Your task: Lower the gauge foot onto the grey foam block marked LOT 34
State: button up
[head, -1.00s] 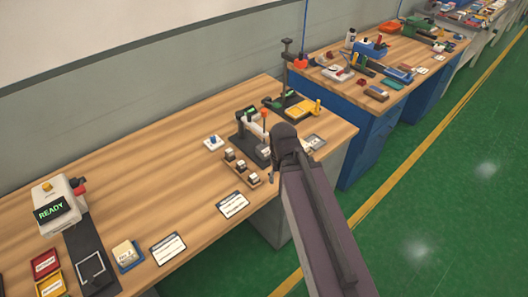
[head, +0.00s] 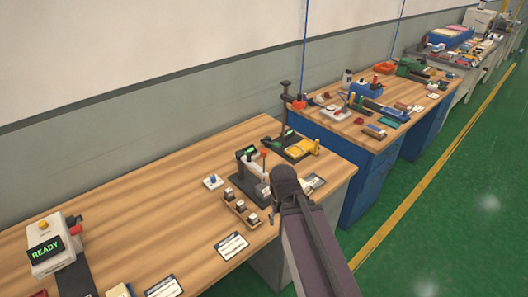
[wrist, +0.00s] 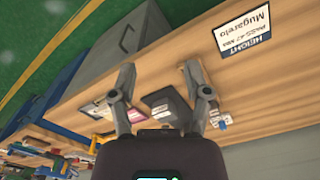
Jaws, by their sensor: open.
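A bench gauge with a dark base, a small display (head: 247,154) and a red-knobbed lever (head: 263,153) stands on the near wooden bench. Its foot is too small to make out. A wooden holder (head: 238,211) with several small grey-and-white blocks is in front of it; no LOT 34 marking is legible, so I cannot tell which block is the grey foam one. My gripper (wrist: 160,70) is open and empty in the wrist view, over the bench edge. A dark grey block-like thing (wrist: 169,106) shows between its fingers; I cannot tell what it is. My arm hides part of the gauge area.
Printed cards (head: 231,246) lie along the front edge. A blue-button pad (head: 212,181) is left of the gauge. A taller stand (head: 286,110) is behind it. The bench's left middle is clear.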

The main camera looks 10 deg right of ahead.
jog(key=shift+w+r, duration=0.15)
jog(key=shift+r, duration=0.05)
jog(key=c, duration=0.8)
jog(key=w+r+m+p, duration=0.4)
jog(key=w+r+p, duration=0.3)
jog(key=w+p, duration=0.1)
jog(key=w+r+m+p, duration=0.3)
jog(key=w+r+p, duration=0.4)
jog(key=w+r, duration=0.1)
jog(key=w+r+m+p, duration=0.4)
jog(key=w+r+p, duration=0.4)
jog(key=w, duration=0.1)
jog(key=shift+w+m+p, duration=0.2)
jog(key=shift+m+p, duration=0.1)
grip_shut()
jog(key=shift+w+r, duration=0.3)
jog(key=shift+w, duration=0.05)
